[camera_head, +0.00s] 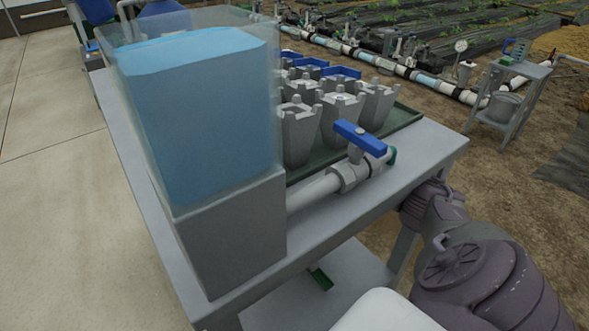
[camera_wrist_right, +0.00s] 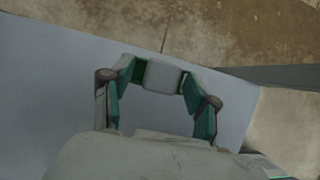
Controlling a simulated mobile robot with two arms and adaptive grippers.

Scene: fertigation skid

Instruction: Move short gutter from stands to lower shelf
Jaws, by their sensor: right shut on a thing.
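My right gripper (camera_wrist_right: 164,78) is shut on a short pale grey piece, seemingly the short gutter (camera_wrist_right: 162,75). Its green-padded fingers press on both sides of the piece. Below it in the wrist view is a flat blue-grey surface, seemingly the lower shelf (camera_wrist_right: 60,90); I cannot tell whether the piece touches it. In the head view my right arm reaches in from the right, low beside the table, and its gripper is mostly hidden. The lower shelf (camera_head: 345,275) shows under the table top, with a small dark green part over it that I cannot identify. My left gripper is out of view.
A clear tank (camera_head: 195,110) of blue water stands on a grey block on the table (camera_head: 240,290). A pipe with a blue-handled valve (camera_head: 360,137) runs beside a tray (camera_head: 415,118) of several grey pots. A small side stand (camera_head: 510,105) is at back right.

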